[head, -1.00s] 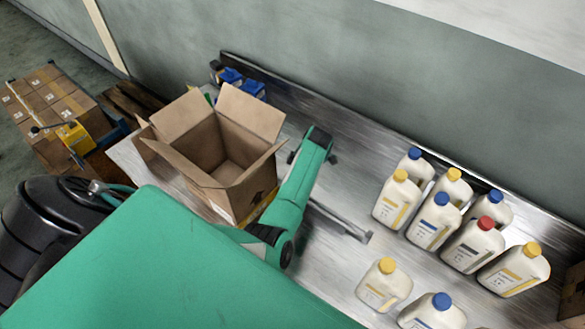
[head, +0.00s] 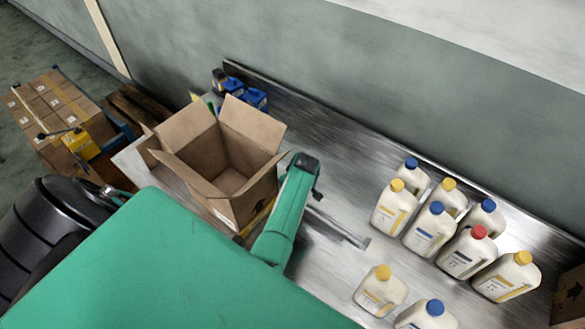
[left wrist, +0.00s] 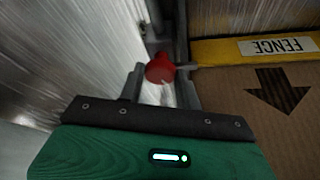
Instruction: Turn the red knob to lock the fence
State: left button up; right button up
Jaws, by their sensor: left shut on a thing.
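The red knob (left wrist: 160,68) shows in the left wrist view, between the fingers of my left gripper (left wrist: 161,82). The gripper is shut on the knob. The yellow fence (left wrist: 222,52) carries a white label reading "FENCE" and lies just right of the knob, along the cardboard box (left wrist: 270,112). In the head view the open, empty box (head: 187,177) stands on the metal table beside my green left arm. The arm hides the knob and most of the fence there, and the left fingertips cannot be made out. My right gripper is not in view.
Several white bottles with coloured caps (head: 430,230) stand on the metal table (head: 330,165) at the right. Small blue-capped containers (head: 254,98) are behind the box. A thin metal rail (head: 340,228) lies right of my arm. Stacked cartons (head: 50,98) are far left.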

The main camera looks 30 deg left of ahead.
pick_arm(q)
jog(key=shift+r+m+t, duration=0.1)
jog(key=shift+m+t, duration=0.2)
jog(key=shift+m, duration=0.4)
jog(key=o, duration=1)
jog(key=shift+c, duration=0.2)
jog(key=shift+s, duration=0.1)
jog(key=b+v, duration=0.2)
jog(key=v, duration=0.5)
jog(key=shift+r, duration=0.25)
